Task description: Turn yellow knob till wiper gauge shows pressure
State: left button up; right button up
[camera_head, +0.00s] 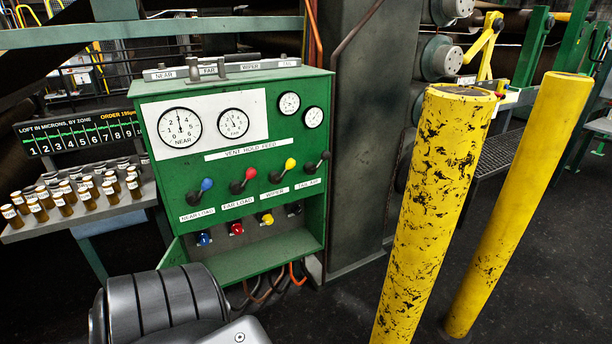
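A green control panel (240,150) stands left of centre. A yellow-tipped black lever (283,171) sits on its face above the WIPER label (278,191). A round yellow knob (267,219) sits lower, in the panel's recess. Two small gauges are at the panel's upper right, the left one (289,103) and the right one (313,117); their needles are too small to read. The left small gauge appears to be the wiper gauge, though its own label cannot be read. Neither gripper is in view; a dark ribbed part of my arm shows at the bottom left.
Larger NEAR (180,127) and FAR (233,123) gauges share the panel with blue and red levers, and blue (204,239) and red (236,228) knobs. Thick yellow posts (430,210) stand to the right. A shelf of small bottles (38,210) is at left. Hoses hang below the panel.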

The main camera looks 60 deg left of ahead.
aim_at(266, 219)
jog(key=i, duration=0.55)
jog(key=u, duration=3.35)
jog(key=i, duration=0.5)
jog(key=u, duration=0.05)
